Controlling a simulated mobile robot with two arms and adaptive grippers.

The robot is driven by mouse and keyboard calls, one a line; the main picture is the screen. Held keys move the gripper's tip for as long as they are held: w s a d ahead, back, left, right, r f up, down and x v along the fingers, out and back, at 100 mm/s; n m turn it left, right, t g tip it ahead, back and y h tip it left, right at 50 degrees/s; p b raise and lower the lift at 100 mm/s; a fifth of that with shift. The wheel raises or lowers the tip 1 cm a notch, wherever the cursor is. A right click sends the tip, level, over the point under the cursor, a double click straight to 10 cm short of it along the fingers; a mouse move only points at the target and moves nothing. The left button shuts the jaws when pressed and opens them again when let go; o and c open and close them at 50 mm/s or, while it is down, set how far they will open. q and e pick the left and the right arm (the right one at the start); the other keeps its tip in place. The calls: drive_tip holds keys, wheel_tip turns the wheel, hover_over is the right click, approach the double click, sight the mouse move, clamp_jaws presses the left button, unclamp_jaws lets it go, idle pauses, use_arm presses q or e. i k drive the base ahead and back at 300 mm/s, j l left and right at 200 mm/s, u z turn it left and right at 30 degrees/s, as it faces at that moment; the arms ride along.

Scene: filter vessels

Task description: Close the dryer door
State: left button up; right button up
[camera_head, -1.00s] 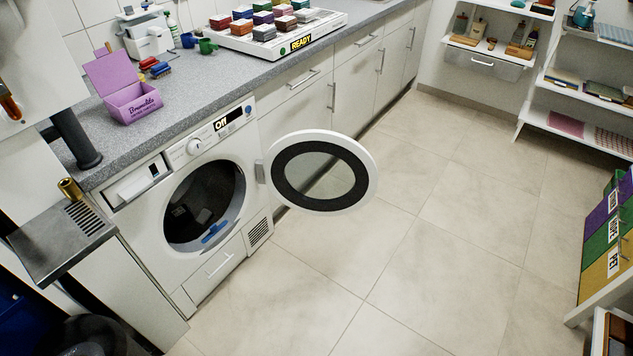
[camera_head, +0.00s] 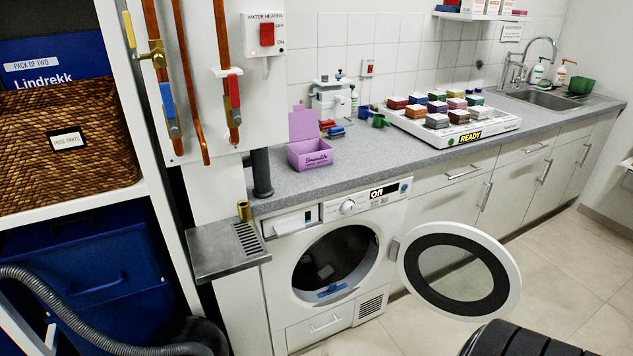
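The white dryer (camera_head: 290,252) stands under the grey counter, and its display reads "Off". Its round door (camera_head: 412,262), a white ring with a dark inner band and clear window, stands wide open. The door swings out to the right on its hinge (camera_head: 394,249). The drum opening (camera_head: 334,254) is uncovered, with a blue item (camera_head: 331,291) at its lower lip. A black ribbed part, which looks like part of one of my arms, shows at the bottom right below the door, apart from it in the picture. Neither gripper's fingers can be seen.
A metal drip tray (camera_head: 212,252) with a brass cup juts out left of the dryer. A grey hose (camera_head: 75,322) and blue bins (camera_head: 90,265) are at lower left. A purple box (camera_head: 310,154) and a "READY" tray (camera_head: 497,125) sit on the counter. Floor (camera_head: 575,270) right of the door is clear.

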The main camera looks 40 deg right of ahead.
sight(406, 252)
drive_tip(key=l+u, duration=0.2)
drive_tip(key=l, duration=0.25)
drive_tip(key=k+l+u, duration=0.15)
drive_tip(key=l, duration=0.25)
drive_tip(key=k+l+u, duration=0.2)
drive_tip(key=l, duration=0.2)
drive_tip(key=k+l+u, duration=0.2)
drive_tip(key=l, duration=0.2)
drive_tip(key=l+u, duration=0.2)
drive_tip(key=l, duration=0.15)
drive_tip(key=k+l, duration=0.25)
drive_tip(key=l, duration=0.2)
drive_tip(key=k+l, duration=0.25)
drive_tip(key=l, duration=0.15)
drive_tip(key=k+l, duration=0.2)
drive_tip(key=l, duration=0.25)
drive_tip(key=k+l, duration=0.25)
drive_tip(key=l, duration=0.2)
drive_tip(key=k+l, duration=0.25)
drive_tip(key=l, duration=0.15)
drive_tip(key=k+l, duration=0.25)
drive_tip(key=l, duration=0.2)
drive_tip(key=k+l, duration=0.2)
drive_tip(key=l, duration=0.25)
drive_tip(key=k+l, duration=0.25)
drive_tip(key=l, duration=0.2)
